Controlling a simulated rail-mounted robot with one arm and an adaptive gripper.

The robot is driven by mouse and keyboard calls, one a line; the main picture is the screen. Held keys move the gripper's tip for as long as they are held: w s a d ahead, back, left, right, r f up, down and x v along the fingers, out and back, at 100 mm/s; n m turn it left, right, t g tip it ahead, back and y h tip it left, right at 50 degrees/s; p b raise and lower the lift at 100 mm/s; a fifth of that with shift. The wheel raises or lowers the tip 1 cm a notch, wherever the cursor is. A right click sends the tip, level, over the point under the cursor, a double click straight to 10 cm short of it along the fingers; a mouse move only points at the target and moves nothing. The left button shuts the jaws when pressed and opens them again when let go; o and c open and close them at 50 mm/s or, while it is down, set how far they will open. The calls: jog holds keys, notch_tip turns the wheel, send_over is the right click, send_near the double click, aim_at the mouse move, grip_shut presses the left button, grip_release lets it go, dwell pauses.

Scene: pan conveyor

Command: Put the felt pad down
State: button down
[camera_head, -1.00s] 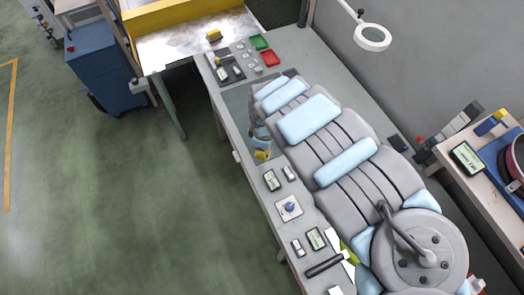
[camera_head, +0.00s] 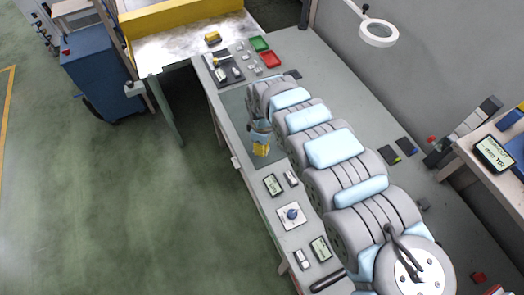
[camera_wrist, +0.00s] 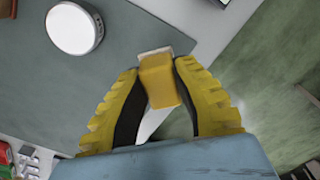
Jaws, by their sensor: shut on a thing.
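My gripper (camera_wrist: 158,92) is shut on a small yellow block with a pale strip along its far end, which I take to be the felt pad (camera_wrist: 157,78). In the wrist view it sits between the two yellow ribbed fingers. In the head view my gripper (camera_head: 261,148) is over the near edge of the dark grey mat (camera_head: 236,101) on the bench. The pad cannot be made out apart from the yellow fingers there. I cannot tell whether the pad touches the mat.
A white round piece (camera_wrist: 75,28) stands on the mat in the wrist view. Green (camera_head: 259,43) and red (camera_head: 270,60) bins and a dark tray of parts (camera_head: 222,68) lie at the bench's far end. A blue-knobbed plate (camera_head: 291,214) is nearer. My arm covers much of the bench.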

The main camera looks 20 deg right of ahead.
jog(key=shift+w+d+f+b, duration=0.15)
jog(key=shift+w+f, duration=0.25)
jog(key=shift+f, duration=0.2)
jog(key=shift+w+d+f+b, duration=0.1)
jog(key=shift+w+f+b, duration=0.05)
jog(key=shift+w+f, duration=0.35)
jog(key=shift+s+f+b, duration=0.1)
jog(key=shift+f+b, duration=0.2)
jog(key=shift+f, duration=1.25)
jog(key=shift+f, duration=0.1)
jog(key=c, duration=1)
grip_release()
jog(key=shift+o, duration=0.2)
notch_tip(320, 180, up, 12)
jog(key=shift+d+r+p, duration=0.1)
jog(key=shift+r+p, duration=0.05)
jog(key=shift+p, duration=0.7)
